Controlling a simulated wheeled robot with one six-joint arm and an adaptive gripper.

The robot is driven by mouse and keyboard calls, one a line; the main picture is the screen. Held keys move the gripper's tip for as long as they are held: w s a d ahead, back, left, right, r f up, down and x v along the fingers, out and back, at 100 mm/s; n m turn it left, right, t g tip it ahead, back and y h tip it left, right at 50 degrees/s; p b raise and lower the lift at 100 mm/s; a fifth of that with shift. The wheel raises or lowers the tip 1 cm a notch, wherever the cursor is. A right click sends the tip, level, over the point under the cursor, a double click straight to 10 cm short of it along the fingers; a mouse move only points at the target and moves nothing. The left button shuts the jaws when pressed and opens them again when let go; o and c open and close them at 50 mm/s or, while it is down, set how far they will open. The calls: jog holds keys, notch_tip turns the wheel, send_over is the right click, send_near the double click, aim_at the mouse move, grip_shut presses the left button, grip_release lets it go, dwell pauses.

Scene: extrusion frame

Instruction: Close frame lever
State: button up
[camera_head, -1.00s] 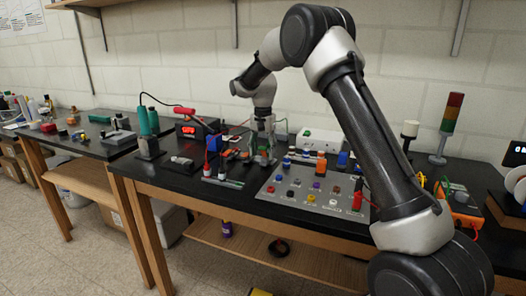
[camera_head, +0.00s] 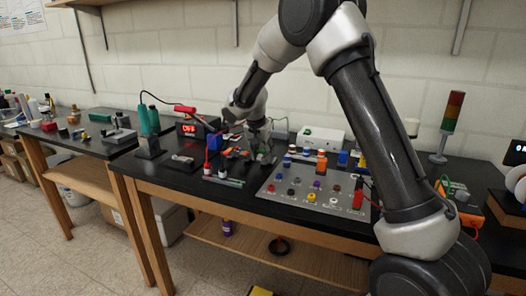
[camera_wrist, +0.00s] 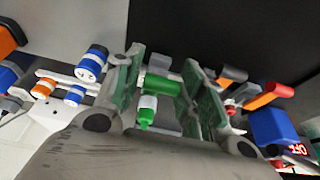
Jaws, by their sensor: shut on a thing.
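My gripper (camera_wrist: 157,90) is low over the frame, its two green-padded fingers on either side of a green piece (camera_wrist: 162,82) with a green and white end. It is shut on this piece, which may be the frame lever; the contact is partly hidden. In the head view my gripper (camera_head: 258,143) is at the back of the table, small and partly hidden by my wrist. Orange-and-grey levers (camera_wrist: 268,95) lie to the right of the fingers in the wrist view, apart from them.
Blue and white connectors (camera_wrist: 92,64) are left of the fingers. In the head view a grey panel with several coloured knobs (camera_head: 295,207) lies in front, and a white box (camera_head: 320,141) stands right.

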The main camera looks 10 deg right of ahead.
jog(key=t+h, duration=0.1)
jog(key=f+t, duration=0.1)
jog(key=t+h, duration=0.1)
jog(key=shift+s+a+f+t+h, duration=0.25)
jog(key=shift+s+f+t+h, duration=0.05)
jog(key=shift+s+f+t, duration=0.1)
jog(key=shift+f+t+h, duration=0.2)
jog(key=shift+t+h, duration=0.3)
jog(key=shift+t, duration=0.2)
jog(key=shift+f+t+h, duration=0.15)
jog(key=shift+t+h, duration=0.35)
jog(key=shift+t, duration=0.2)
jog(key=o, duration=1)
jog(key=v, duration=1.2)
jog(key=shift+f, duration=0.1)
